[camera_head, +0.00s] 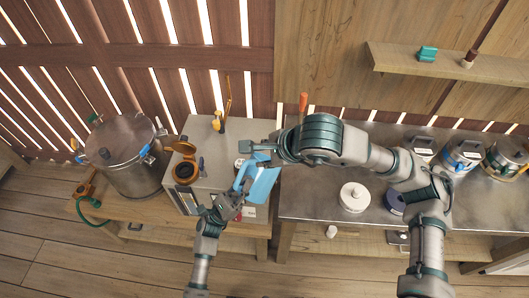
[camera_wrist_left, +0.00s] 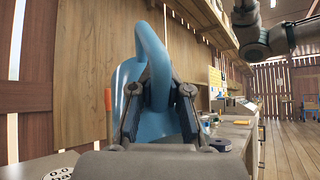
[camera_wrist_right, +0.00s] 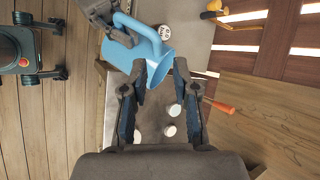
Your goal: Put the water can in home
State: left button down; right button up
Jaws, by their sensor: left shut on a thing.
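The blue water can (camera_head: 264,186) is a jug with a looped handle and a flared mouth, held up near the gap between the two benches. My left gripper (camera_head: 237,196) is shut on its handle, and the left wrist view shows the handle (camera_wrist_left: 155,62) between the fingers (camera_wrist_left: 160,97). The can's body (camera_wrist_left: 126,80) stands behind them. My right gripper (camera_head: 262,152) is just above the can in the head view. In the right wrist view its fingers (camera_wrist_right: 160,64) are apart, with the can's flared mouth (camera_wrist_right: 163,66) close to the left finger. I cannot tell whether they touch.
A steel pot (camera_head: 125,160) stands on the left wooden bench. A grey box machine (camera_head: 215,150) with an orange ring sits beside it. A white round lid (camera_head: 354,197) lies on the right steel bench, with several lidded bins (camera_head: 462,154) farther right. A wall shelf (camera_head: 440,63) hangs above.

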aim_at(248, 160)
jog(key=x, duration=1.2)
jog(key=shift+d, duration=0.2)
grip_shut()
pick_arm(q)
jog(key=c, duration=1.1)
grip_release()
jog(key=shift+o, duration=0.2)
pick_arm(e)
jog(key=shift+r, duration=0.1)
